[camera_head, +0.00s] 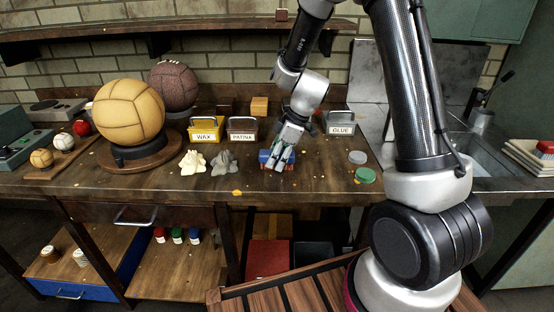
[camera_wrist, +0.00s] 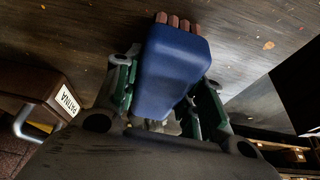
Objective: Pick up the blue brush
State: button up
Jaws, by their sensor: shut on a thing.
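The blue brush (camera_wrist: 174,66) is a blue block with reddish-brown bristle tufts at one end, seen large in the wrist view. My gripper (camera_wrist: 168,98) has a finger on each side of it and is shut on it. In the head view the brush (camera_head: 264,156) shows as a small blue patch, partly hidden by my gripper (camera_head: 277,163), low at the bench top. I cannot tell whether the brush touches the bench.
A wax box (camera_head: 205,136), a patina box (camera_head: 243,136) and a glue box (camera_head: 340,130) stand behind. Crumpled cloths (camera_head: 222,162) lie to the left. A green lid (camera_head: 365,175) lies to the right. The bench front is mostly clear.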

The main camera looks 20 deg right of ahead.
notch_tip(320, 180, up, 10)
jog(key=shift+r, duration=0.25)
dwell(0.3)
